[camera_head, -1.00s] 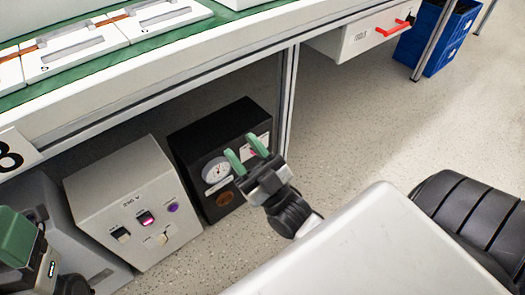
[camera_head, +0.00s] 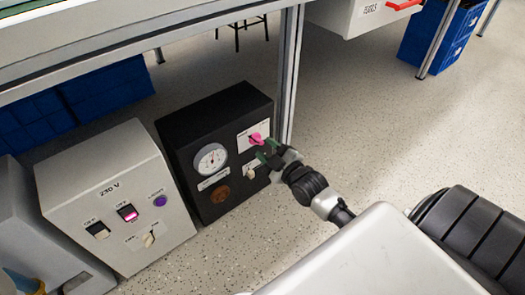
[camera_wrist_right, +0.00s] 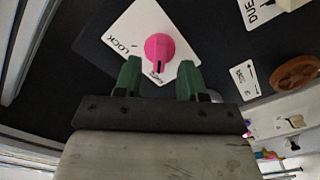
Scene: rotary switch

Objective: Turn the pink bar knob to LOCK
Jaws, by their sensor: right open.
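The pink knob (camera_head: 256,138) sits on a white plate at the upper right of the black box's front (camera_head: 213,185). In the wrist view the pink knob (camera_wrist_right: 170,46) has a dark mark towards the lower edge of its plate, near a small unreadable label. The word LOCK (camera_wrist_right: 122,47) is printed on the plate to the left of the knob. My right gripper (camera_head: 267,151) is open, its green fingers close to the knob. In the wrist view the fingertips of this gripper (camera_wrist_right: 159,66) are on either side of the knob's lower end, with gaps. My left gripper is not in view.
The black box also carries a dial gauge (camera_head: 211,160), a brown round knob (camera_head: 221,194) and a light switch (camera_head: 249,171). A grey 230 V box (camera_head: 118,200) stands to its left. A table leg (camera_head: 291,75) rises just behind the right gripper. Floor to the right is clear.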

